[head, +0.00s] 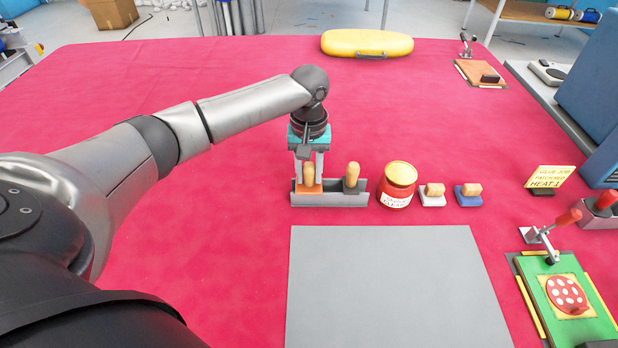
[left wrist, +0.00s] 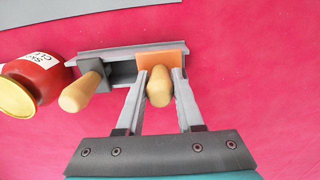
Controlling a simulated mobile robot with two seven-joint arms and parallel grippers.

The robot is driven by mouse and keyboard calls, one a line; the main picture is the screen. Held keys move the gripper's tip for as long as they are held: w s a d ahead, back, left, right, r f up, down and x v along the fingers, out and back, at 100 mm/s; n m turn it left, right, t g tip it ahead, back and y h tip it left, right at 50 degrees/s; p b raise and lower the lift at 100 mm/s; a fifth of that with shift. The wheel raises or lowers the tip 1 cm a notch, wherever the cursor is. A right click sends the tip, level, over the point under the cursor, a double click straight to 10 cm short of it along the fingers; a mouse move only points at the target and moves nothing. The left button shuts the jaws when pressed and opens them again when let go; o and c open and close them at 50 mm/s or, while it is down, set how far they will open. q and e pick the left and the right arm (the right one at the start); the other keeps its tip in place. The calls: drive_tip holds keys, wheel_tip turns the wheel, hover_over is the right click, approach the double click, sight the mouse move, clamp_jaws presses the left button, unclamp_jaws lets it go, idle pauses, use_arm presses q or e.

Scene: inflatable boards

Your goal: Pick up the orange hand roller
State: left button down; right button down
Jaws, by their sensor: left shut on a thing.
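The orange hand roller, with a wooden handle (head: 309,174) and an orange base (head: 308,188), stands in the left part of a grey holder (head: 340,200) on the red table. My left gripper (head: 309,172) reaches down over it. In the left wrist view my left gripper (left wrist: 158,100) has a finger on each side of the wooden handle (left wrist: 160,88) and is shut on the roller. The orange base (left wrist: 163,58) still sits in the holder (left wrist: 122,72). A second, dark roller (head: 351,180) stands in the right part of the holder. My right gripper is not in view.
A red jar with a yellow lid (head: 398,184) stands right of the holder. Beyond it are a grey block (head: 432,198) and a blue block (head: 468,200) with wooden tops. A grey mat (head: 390,285) lies in front. The table left of the holder is clear.

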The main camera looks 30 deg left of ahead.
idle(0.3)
use_arm(q)
wheel_tip(320, 180, up, 20)
drive_tip(key=p, duration=0.4)
drive_tip(key=shift+p, duration=0.3)
drive_tip(key=c, duration=1.1)
unclamp_jaws()
clamp_jaws()
